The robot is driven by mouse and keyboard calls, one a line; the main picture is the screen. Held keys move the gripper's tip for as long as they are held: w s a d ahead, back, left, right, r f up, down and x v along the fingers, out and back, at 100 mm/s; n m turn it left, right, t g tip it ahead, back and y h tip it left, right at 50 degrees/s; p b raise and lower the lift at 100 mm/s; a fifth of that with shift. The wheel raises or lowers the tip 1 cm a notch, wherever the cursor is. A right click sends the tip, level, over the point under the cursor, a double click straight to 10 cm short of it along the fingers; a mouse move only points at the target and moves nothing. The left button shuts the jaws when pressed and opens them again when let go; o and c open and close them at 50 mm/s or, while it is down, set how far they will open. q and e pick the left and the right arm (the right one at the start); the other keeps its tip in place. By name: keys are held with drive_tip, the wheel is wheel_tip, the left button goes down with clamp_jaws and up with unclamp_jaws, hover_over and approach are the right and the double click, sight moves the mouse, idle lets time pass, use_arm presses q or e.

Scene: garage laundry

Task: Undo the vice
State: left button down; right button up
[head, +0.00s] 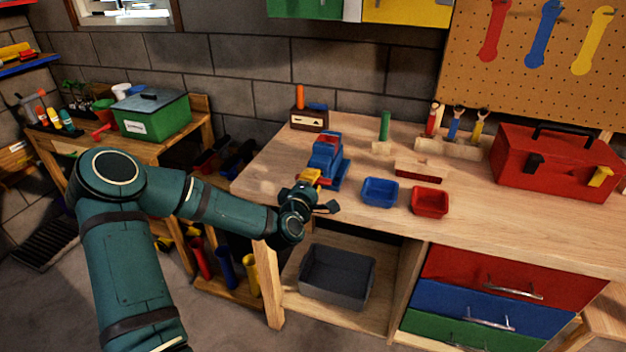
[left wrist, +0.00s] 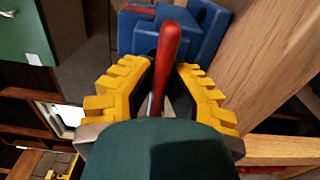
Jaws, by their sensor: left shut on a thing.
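The blue vice (head: 326,152) is mounted near the left front edge of the wooden workbench (head: 480,215). My left gripper (head: 314,178) is at the front of the vice, its yellow pads close against it. In the left wrist view the vice (left wrist: 205,28) fills the upper middle. There its red handle (left wrist: 167,55) stands between the two yellow finger pads of my left gripper (left wrist: 165,85), which is shut on it. The lower end of the handle is hidden behind my own gripper body. My right gripper is not in view.
A blue bin (head: 380,192) and a red bin (head: 430,202) sit right of the vice. A red toolbox (head: 553,165) stands at the right. A small box with an orange upright (head: 309,119) is behind the vice. A grey bin (head: 338,277) is on the shelf below.

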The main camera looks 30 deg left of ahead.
use_arm(q)
drive_tip(key=n, duration=0.5)
drive_tip(key=shift+a+r+n+p, duration=0.15)
drive_tip(key=shift+r+n+p, duration=0.1)
drive_tip(key=shift+n+p, duration=0.15)
drive_tip(key=shift+r+n+p, duration=0.1)
drive_tip(key=shift+n+p, duration=0.2)
drive_tip(key=shift+n, duration=1.9)
drive_tip(key=shift+w, duration=0.1)
drive_tip(key=c, duration=1.3)
unclamp_jaws()
drive_tip(key=o, duration=0.3)
drive_tip(key=shift+w, duration=0.15)
drive_tip(key=shift+w+f, duration=0.1)
drive_tip(key=shift+f, duration=0.15)
drive_tip(key=shift+s, duration=0.25)
